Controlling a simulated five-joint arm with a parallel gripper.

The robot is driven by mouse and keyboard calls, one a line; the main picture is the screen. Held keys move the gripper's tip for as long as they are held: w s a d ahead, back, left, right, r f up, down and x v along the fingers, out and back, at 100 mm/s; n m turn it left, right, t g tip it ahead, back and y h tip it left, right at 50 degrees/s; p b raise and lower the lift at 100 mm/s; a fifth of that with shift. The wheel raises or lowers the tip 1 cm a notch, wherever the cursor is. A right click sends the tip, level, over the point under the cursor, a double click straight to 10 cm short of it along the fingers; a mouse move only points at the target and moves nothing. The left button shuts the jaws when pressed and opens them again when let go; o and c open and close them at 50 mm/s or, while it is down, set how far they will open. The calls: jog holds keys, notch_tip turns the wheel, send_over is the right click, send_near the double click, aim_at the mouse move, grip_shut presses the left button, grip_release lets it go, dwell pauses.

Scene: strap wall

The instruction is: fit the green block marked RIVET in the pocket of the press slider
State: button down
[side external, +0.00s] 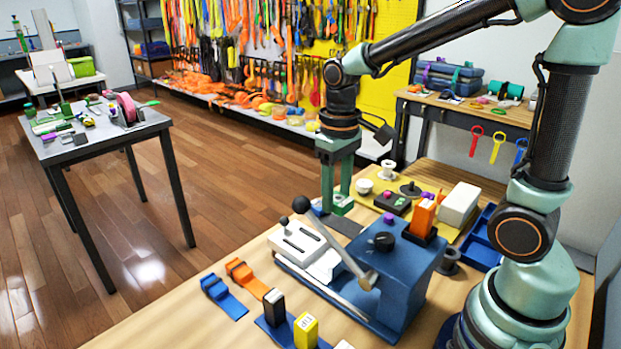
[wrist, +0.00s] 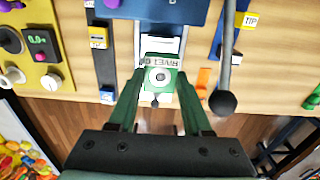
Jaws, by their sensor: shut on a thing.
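My gripper (wrist: 161,78) is shut on the green block marked RIVET (wrist: 162,62), which has a round grey feature on its face. In the side view the block (side external: 343,206) sits low between the fingertips, beside the press. The blue press (side external: 405,275) has a pale slider part (side external: 298,240) on its left side. In the wrist view a pale channel (wrist: 163,30) of the press lies just beyond the block. The pocket cannot be made out, and I cannot tell whether the block touches the slider.
A press lever with a black ball (wrist: 222,102) stands to the right in the wrist view. A yellow TIP block (side external: 306,331) and an orange strap piece (side external: 246,276) lie in front of the press. A yellow panel (wrist: 35,50) with knobs is at left.

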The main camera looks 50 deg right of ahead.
notch_tip(320, 180, up, 7)
jog(key=w, duration=0.2)
notch_tip(320, 180, down, 19)
jog(key=shift+w, duration=0.1)
dwell(0.4)
jog(key=shift+f, duration=0.65)
jog(key=shift+c, duration=1.7)
grip_release()
jog(key=shift+r, duration=0.1)
